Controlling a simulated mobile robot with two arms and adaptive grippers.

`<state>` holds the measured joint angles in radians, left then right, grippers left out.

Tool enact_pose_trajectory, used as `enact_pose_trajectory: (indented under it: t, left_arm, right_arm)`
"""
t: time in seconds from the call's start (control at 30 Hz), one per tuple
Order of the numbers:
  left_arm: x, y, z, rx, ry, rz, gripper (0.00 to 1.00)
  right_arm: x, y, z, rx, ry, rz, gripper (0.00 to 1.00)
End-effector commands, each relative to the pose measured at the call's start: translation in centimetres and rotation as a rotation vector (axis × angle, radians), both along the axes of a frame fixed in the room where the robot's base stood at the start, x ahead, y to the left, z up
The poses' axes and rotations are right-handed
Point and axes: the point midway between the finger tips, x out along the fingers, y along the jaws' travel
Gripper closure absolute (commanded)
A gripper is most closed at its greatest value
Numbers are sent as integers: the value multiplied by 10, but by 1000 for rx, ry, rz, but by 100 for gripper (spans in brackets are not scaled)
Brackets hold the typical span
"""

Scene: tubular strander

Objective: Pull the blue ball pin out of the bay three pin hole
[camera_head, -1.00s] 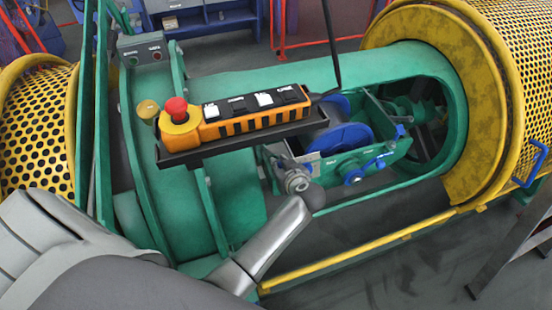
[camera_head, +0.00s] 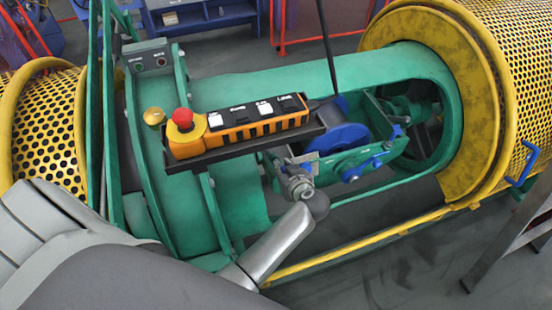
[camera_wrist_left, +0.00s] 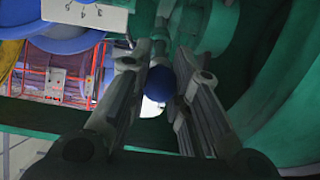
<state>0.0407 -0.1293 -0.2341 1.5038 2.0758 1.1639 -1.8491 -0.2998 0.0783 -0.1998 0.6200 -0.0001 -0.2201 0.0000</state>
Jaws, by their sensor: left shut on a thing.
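The blue ball pin shows in the left wrist view as a dark blue ball (camera_wrist_left: 160,83) between my two fingers. My left gripper (camera_head: 299,187) is shut on it, at the near side of the cradle in the green tube's opening. In the head view the gripper hides the ball. The bay three pin hole cannot be made out, and I cannot tell how far the pin's shank sits in it. My right gripper is not in view.
An orange control pendant (camera_head: 240,129) with a red button lies on a dark tray above the gripper. Blue-handled levers (camera_head: 350,175) sit just right of the gripper. A yellow rail (camera_head: 380,238) runs below. Perforated yellow guards (camera_head: 525,75) stand at both sides.

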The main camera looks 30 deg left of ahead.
Motion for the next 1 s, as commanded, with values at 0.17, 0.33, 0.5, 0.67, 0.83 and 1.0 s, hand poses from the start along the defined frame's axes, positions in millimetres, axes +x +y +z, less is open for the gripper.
enact_pose_trajectory:
  t: [0.17,0.33,0.5,0.67,0.83,1.0]
  left_arm:
    - [-2,-2,2,-1,1,0,100]
    - [-2,-2,2,0,0,0,100]
    - [-2,-2,2,0,0,0,100]
    - [-4,-5,5,-1,2,-1,100]
    - [-8,-9,9,1,2,0,100]
    - [-12,-13,12,0,1,1,100]
  right_arm:
    - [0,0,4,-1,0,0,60]
    - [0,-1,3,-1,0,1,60]
    - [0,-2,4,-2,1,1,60]
    - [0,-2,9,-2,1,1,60]
    - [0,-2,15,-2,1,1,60]
    - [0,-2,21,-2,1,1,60]
